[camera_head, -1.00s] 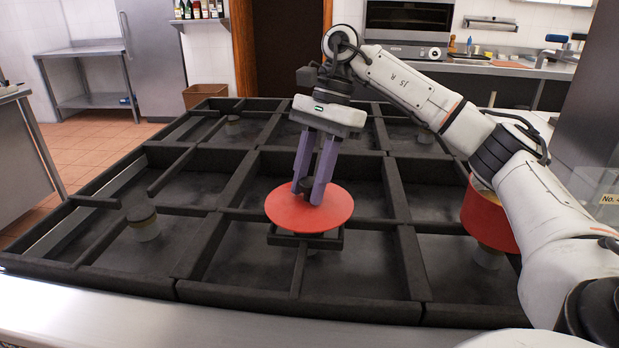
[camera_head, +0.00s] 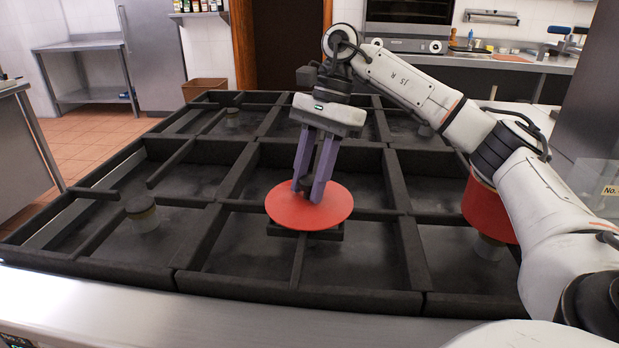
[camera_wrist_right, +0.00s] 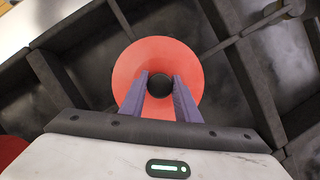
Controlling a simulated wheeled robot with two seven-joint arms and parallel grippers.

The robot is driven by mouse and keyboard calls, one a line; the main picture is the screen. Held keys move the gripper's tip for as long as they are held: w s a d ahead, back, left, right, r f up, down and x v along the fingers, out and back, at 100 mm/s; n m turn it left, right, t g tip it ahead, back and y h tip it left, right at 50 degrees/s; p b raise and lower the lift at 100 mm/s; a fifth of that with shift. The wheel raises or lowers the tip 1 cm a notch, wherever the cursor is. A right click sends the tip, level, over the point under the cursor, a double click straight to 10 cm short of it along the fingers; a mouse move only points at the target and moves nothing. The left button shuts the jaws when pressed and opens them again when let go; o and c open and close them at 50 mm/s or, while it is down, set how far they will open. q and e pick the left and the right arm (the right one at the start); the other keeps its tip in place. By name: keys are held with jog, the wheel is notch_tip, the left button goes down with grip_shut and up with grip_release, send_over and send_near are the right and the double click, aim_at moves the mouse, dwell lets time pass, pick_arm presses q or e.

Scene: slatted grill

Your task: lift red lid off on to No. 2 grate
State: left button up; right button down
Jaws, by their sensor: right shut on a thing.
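The red lid (camera_head: 333,208) is a round disc with a dark knob. It sits level over a small dark square grate piece (camera_head: 318,233) at the front middle of the grill. My right gripper (camera_head: 310,190) comes down from above with its purple fingers shut on the lid's knob. In the right wrist view the red lid (camera_wrist_right: 126,76) rings the dark knob (camera_wrist_right: 159,86), with a fingertip on either side of it. I cannot tell whether the lid touches what is beneath it. My left gripper is not in view.
The dark grill frame (camera_head: 300,297) has raised bars dividing it into several compartments. A burner (camera_head: 143,212) shows in the front left compartment. A metal counter edge (camera_head: 200,308) runs along the front.

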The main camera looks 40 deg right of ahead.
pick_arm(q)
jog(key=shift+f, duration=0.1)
pick_arm(e)
jog(key=shift+f, duration=0.15)
jog(key=c, duration=1.3)
grip_release()
jog(key=shift+o, duration=0.2)
pick_arm(q)
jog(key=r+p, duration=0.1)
jog(key=p, duration=0.1)
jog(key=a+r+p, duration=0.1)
jog(key=p, duration=0.1)
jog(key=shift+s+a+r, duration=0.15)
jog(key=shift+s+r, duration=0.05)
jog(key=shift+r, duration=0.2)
pick_arm(e)
jog(key=v, duration=1)
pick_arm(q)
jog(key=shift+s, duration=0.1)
